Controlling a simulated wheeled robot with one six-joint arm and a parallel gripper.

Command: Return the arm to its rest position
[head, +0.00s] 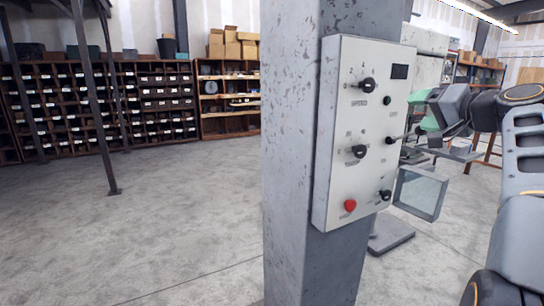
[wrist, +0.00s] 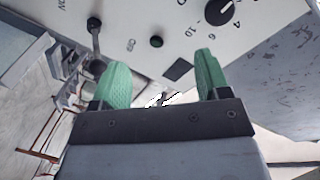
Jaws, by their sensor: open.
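My gripper (head: 430,121) is at the right side of a light grey control panel (head: 323,175) in the head view, with my arm coming in from the right edge. In the wrist view my gripper (wrist: 161,62) has its two green fingers wide apart with nothing between them. The panel face (wrist: 150,20) lies beyond the fingertips, with a dial (wrist: 219,12), a small dark button (wrist: 156,42) and a lever switch (wrist: 95,38) beside ON and OFF marks. I cannot tell whether a fingertip touches the panel.
The panel is fixed to a scuffed grey column (head: 290,150). It has several black knobs and a red button (head: 350,205). Shelving (head: 150,100) stands far back.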

